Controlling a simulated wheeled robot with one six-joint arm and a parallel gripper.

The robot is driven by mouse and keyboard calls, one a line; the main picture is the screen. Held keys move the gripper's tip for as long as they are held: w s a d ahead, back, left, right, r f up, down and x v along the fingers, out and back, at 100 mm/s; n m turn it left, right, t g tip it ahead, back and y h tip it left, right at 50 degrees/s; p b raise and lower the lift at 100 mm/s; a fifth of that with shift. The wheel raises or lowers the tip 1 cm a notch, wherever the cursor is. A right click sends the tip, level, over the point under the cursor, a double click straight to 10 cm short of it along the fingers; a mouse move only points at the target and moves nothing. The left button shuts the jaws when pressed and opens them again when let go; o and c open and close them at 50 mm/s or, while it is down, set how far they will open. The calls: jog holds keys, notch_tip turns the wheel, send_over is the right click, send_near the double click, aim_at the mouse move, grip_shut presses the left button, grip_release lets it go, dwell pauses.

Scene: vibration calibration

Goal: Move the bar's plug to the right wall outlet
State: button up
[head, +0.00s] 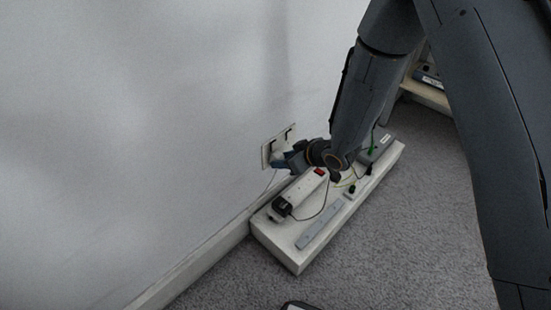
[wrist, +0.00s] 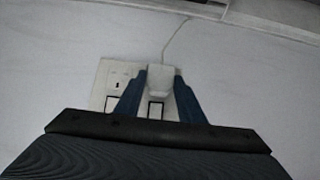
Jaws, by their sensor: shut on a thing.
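A white double wall outlet (head: 267,152) is low on the wall, partly hidden by my gripper. In the wrist view its plate (wrist: 103,80) shows one bare socket on the left and two dark switches. My gripper (head: 281,160) is at the outlet. In the wrist view its blue fingers (wrist: 160,84) are shut on a white plug (wrist: 159,77), with a thin cord running up the picture from it. The plug is in front of the plate's right half; I cannot tell whether it is seated. The white power bar (head: 298,193), with a red switch, lies below.
The bar lies on a white plinth (head: 291,252) against the wall. A black adapter (head: 281,207) is at the bar's near end. A grey strip (head: 321,228), thin wires and a grey box (head: 376,146) share the plinth. Carpet (head: 400,235) is clear to the right.

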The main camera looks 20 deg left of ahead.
jog(key=shift+s+d+p, duration=0.15)
jog(key=shift+d+p, duration=0.45)
dwell(0.6)
dwell(0.5)
jog(key=d, duration=0.1)
jog(key=s+d+p, duration=0.1)
jog(key=d, duration=0.1)
jog(key=shift+s+p, duration=0.25)
jog(key=shift+p, duration=0.1)
dwell(0.3)
jog(key=w, duration=0.7)
jog(key=shift+w+d, duration=0.2)
jog(key=shift+w, duration=0.15)
dwell(0.3)
jog(key=shift+w+a+p, duration=0.1)
jog(key=shift+a+p, duration=0.2)
jog(key=shift+a, duration=0.05)
dwell(0.6)
